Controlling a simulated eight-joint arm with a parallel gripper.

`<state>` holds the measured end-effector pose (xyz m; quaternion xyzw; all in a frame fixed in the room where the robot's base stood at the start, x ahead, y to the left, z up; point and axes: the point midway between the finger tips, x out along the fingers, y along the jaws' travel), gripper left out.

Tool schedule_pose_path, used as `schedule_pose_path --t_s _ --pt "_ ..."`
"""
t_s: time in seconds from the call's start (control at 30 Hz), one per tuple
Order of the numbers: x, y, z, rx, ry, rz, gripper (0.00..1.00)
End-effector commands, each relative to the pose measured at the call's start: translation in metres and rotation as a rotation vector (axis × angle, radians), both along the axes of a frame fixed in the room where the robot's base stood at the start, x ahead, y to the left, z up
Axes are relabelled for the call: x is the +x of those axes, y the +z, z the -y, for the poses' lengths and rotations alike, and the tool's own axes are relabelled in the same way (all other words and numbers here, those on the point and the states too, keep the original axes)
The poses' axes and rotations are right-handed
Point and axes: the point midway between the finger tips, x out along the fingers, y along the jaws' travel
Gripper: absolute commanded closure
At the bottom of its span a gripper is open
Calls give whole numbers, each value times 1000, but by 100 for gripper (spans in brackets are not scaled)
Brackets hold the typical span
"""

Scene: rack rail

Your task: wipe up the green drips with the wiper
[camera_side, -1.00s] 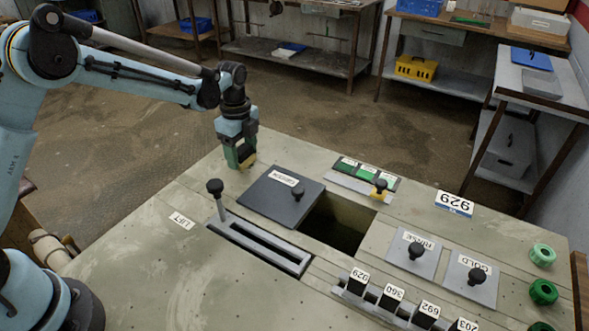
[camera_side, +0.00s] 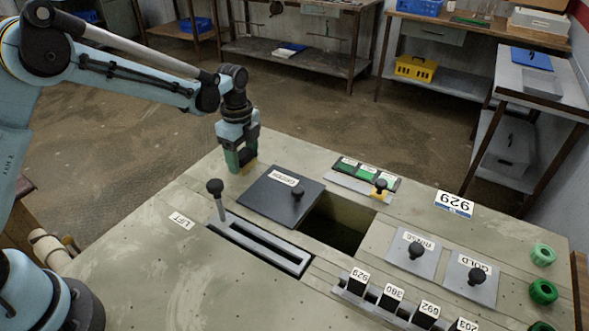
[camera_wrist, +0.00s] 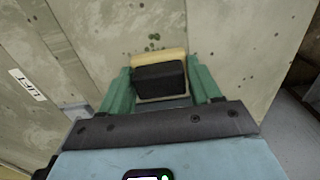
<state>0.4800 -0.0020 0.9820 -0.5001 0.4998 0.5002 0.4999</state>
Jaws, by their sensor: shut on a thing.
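My gripper (camera_side: 240,160) is at the far left corner of the bench top in the side view. Its green fingers are shut on the wiper, a black block (camera_wrist: 160,78) with a pale yellow pad (camera_wrist: 158,56) along its far edge in the wrist view. The wiper is low over the bench, and I cannot tell whether the pad touches it. Green drips (camera_wrist: 153,37) show as small dark green spots just beyond the pad, with a few more scattered to the sides. In the side view the drips are too small to make out.
The bench top (camera_side: 170,255) holds a slotted plate with an upright black-knobbed lever (camera_side: 217,195). A dark lid (camera_side: 282,195) with a knob lies beside an open square hole (camera_side: 336,224). Numbered black blocks (camera_side: 392,296) stand at the front right.

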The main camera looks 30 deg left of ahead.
Motion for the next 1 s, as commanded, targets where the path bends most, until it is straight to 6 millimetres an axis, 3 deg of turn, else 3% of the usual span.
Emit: schedule_pose_path --t_s 0.47,1.0 --pt "0 0 -45 1 3 0 66" --pt "0 0 9 -1 -3 0 66"
